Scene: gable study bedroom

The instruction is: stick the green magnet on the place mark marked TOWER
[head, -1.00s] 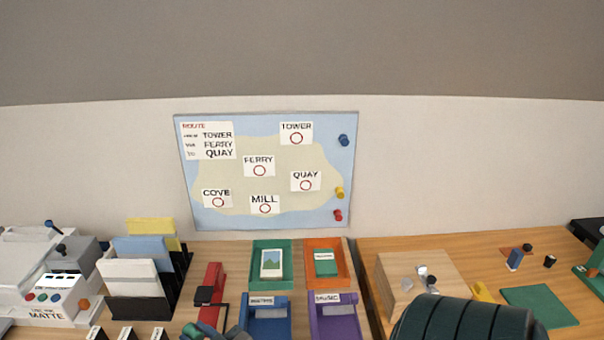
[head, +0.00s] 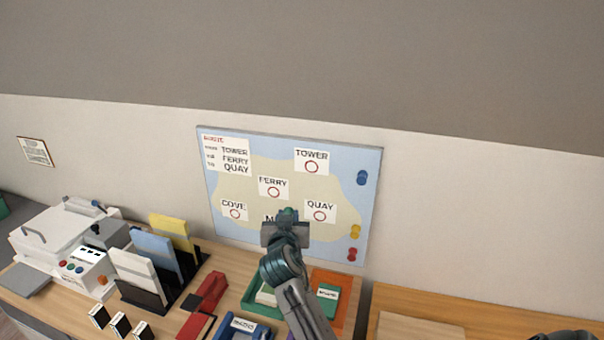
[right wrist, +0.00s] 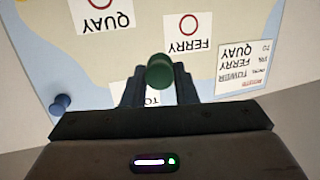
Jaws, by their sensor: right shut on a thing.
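My right gripper (head: 285,226) is raised in front of the map board and shut on the green magnet (head: 290,211). In the right wrist view the green magnet (right wrist: 159,70) sits between the fingertips. The TOWER place mark (head: 312,162) is a white card with a red ring near the top right of the map. In the head view the gripper is lower and left of it, covering much of the MILL card. In the right wrist view the TOWER card (right wrist: 152,98) is mostly hidden behind the gripper. My left gripper is not in view.
The map board (head: 372,210) carries FERRY (head: 273,191), COVE (head: 235,213) and QUAY (head: 319,216) cards. A blue magnet (head: 362,178), a yellow one (head: 355,232) and a red one (head: 352,254) sit at its right edge. Trays and a file rack stand below.

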